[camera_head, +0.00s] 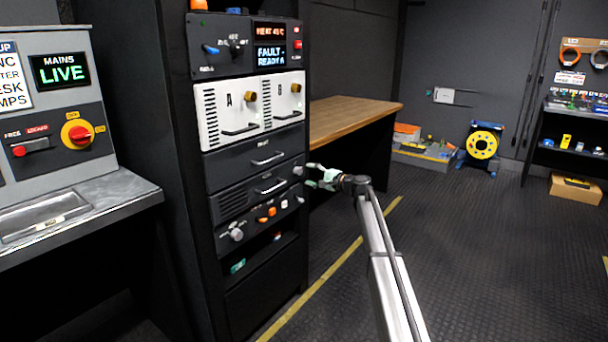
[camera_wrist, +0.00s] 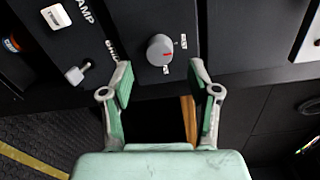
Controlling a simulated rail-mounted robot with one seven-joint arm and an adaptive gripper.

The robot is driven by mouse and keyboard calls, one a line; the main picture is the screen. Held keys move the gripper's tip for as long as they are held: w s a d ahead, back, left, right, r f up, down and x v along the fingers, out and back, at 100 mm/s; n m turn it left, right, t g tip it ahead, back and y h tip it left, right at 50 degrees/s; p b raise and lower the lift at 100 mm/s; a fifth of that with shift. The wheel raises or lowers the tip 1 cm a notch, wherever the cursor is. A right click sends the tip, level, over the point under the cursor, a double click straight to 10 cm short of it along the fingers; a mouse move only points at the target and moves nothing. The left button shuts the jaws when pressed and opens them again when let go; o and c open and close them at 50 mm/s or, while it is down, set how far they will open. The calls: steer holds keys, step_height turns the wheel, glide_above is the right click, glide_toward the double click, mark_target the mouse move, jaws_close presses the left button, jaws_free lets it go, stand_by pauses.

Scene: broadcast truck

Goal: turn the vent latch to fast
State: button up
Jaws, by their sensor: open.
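A round grey knob (camera_wrist: 160,50) with a red pointer line sits on a dark panel in the wrist view. Two small white labels stand beside it, too small to read, so I cannot tell for sure that it is the vent latch. My gripper (camera_wrist: 160,72) is open and empty, its green-padded fingers spread to either side below the knob, with no visible contact. In the head view my gripper (camera_head: 308,177) is at the right edge of the rack's lower panels, where its fingers partly hide the rack face.
The rack (camera_head: 218,180) has drawers with handles and a lower panel with a grey knob (camera_head: 237,234) and orange switches (camera_head: 267,212). The wrist view shows a white switch (camera_wrist: 56,17) and a toggle (camera_wrist: 77,74) left of the round knob. A wooden worktop (camera_head: 350,117) stands behind.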

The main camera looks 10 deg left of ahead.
steer(key=v, duration=0.7)
steer(key=shift+s, duration=0.1)
